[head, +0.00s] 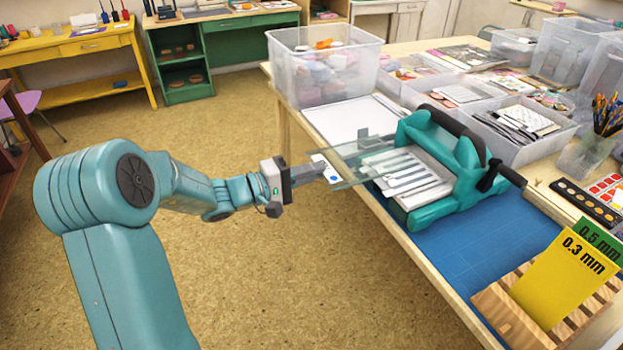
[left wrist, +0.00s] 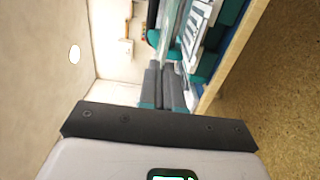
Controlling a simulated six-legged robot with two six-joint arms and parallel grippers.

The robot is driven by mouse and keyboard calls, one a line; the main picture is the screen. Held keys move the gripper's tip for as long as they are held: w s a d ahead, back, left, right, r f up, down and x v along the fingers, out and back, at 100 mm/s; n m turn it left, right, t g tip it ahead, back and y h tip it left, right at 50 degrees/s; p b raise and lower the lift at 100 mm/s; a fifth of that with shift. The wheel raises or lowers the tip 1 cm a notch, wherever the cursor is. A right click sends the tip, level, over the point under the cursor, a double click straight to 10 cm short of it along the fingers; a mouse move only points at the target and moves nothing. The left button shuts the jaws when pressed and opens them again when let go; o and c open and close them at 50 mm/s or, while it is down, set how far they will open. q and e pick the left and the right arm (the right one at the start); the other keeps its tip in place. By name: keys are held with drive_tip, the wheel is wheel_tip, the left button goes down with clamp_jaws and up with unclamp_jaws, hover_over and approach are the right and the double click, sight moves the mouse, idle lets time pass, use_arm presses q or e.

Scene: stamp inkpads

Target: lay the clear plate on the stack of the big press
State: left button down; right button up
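The big press (head: 465,160) is teal with a black handle and stands on the table. A stack of pale sheets and strips (head: 408,172) lies on its bed; pale strips also show in the left wrist view (left wrist: 193,30). My left gripper (head: 320,170) is shut on the near-left end of the clear plate (head: 350,174). The plate reaches over the table edge, with its far end over or in front of the bed's left side. I cannot tell whether it touches the stack. In the left wrist view, the fingers (left wrist: 168,82) are close together. My right gripper is not in view.
A clear bin (head: 290,85) stands behind the press at the table's left corner, with a white board (head: 345,120) before it. A tray of tools (head: 510,150) is behind the press. A blue mat (head: 470,245) and wooden rack (head: 510,315) with cards (head: 560,275) lie in front.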

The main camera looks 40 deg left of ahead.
sight(352, 160)
use_arm(q)
drive_tip(key=b+x, duration=0.2)
drive_tip(key=x, duration=0.1)
drive_tip(key=b+x, duration=0.2)
drive_tip(key=x, duration=0.1)
drive_tip(key=b+x, duration=0.2)
drive_tip(key=x, duration=0.1)
drive_tip(key=shift+w+d+f, duration=0.25)
drive_tip(key=shift+w+f, duration=0.1)
drive_tip(key=shift+w+f+b, duration=0.1)
drive_tip(key=shift+f+b, duration=0.3)
drive_tip(key=shift+b, duration=0.1)
drive_tip(key=shift+f+b, duration=0.25)
drive_tip(key=shift+b, duration=0.3)
drive_tip(key=shift+f+b, duration=0.3)
drive_tip(key=shift+b, duration=0.5)
drive_tip(key=shift+r, duration=0.15)
